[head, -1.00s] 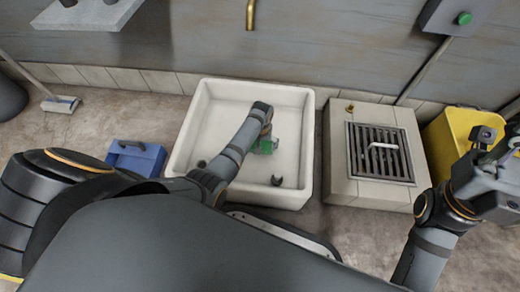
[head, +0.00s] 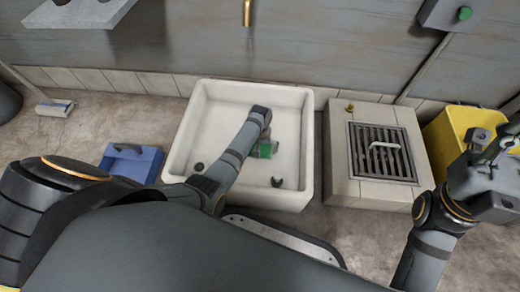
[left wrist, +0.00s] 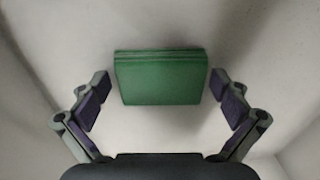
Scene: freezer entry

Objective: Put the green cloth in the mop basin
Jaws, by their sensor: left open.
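The green cloth (left wrist: 160,77) is a folded, block-like piece inside the white mop basin (head: 304,140). In the left wrist view it lies between my open left fingers (left wrist: 160,88), with a gap on each side, so neither finger touches it. In the head view only a small green part of the cloth (head: 267,149) shows beside my left wrist, and my left gripper (head: 264,151) is mostly hidden there, low inside the basin. Whether the cloth rests flat on the basin floor is hard to tell. My right gripper (head: 503,145) is at the right edge, partly cut off, away from the basin.
A tiled block with a drain grate (head: 382,165) stands right of the basin, with a yellow bucket (head: 452,128) beyond it. A blue container (head: 132,162) is on the floor at left. A brass spout (head: 247,12) hangs from the wall above the basin.

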